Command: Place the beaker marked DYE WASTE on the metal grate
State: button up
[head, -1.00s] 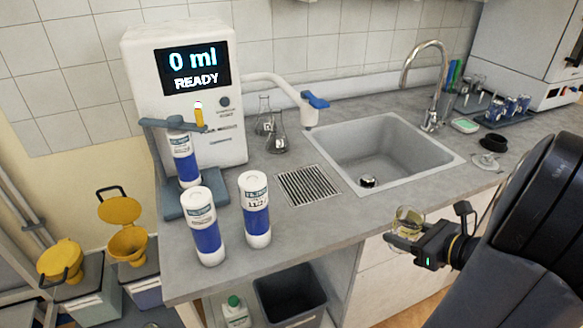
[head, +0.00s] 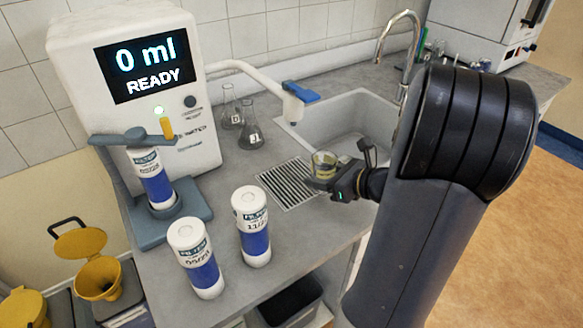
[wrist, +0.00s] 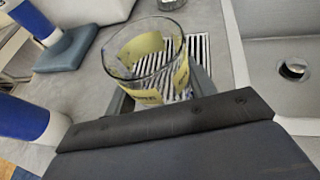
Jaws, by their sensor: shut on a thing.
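A glass beaker (head: 324,163) with a yellow label is held in my gripper (head: 328,178), which is shut on it. In the wrist view the beaker (wrist: 145,60) is upright between the fingers, and its label print is too small to read surely. The metal grate (head: 289,184) is a dark slatted square set in the grey counter. The beaker is by the grate's right edge in the head view. In the wrist view the grate (wrist: 199,50) shows behind and through the beaker's glass. I cannot tell the exact gap between the beaker and the grate.
The sink (head: 345,125) lies right of the grate. Two filter cartridges (head: 252,225) stand left of it. Conical flasks (head: 250,130) stand behind it, and a spout with a blue handle (head: 295,95) hangs over that area. The white dispenser (head: 130,60) reads 0 ml READY.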

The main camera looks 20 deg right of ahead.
jog(key=w+a, duration=0.1)
jog(key=w, duration=0.1)
jog(key=w+a, duration=0.1)
jog(key=w, duration=0.2)
jog(key=w+a+p, duration=0.1)
jog(key=w+a, duration=0.1)
jog(key=w, duration=0.1)
jog(key=shift+w+a, duration=0.1)
jog(key=shift+w, duration=0.15)
jog(key=shift+f, duration=1.75)
jog(key=shift+f+b, duration=0.2)
jog(key=shift+b, duration=0.15)
jog(key=o, duration=1)
jog(key=shift+o, duration=0.2)
jog(key=shift+r, duration=0.15)
jog(key=shift+r+p, duration=0.2)
jog(key=shift+p, duration=0.15)
jog(key=v, duration=1.2)
jog(key=shift+f+b, duration=0.1)
jog(key=shift+b, duration=0.2)
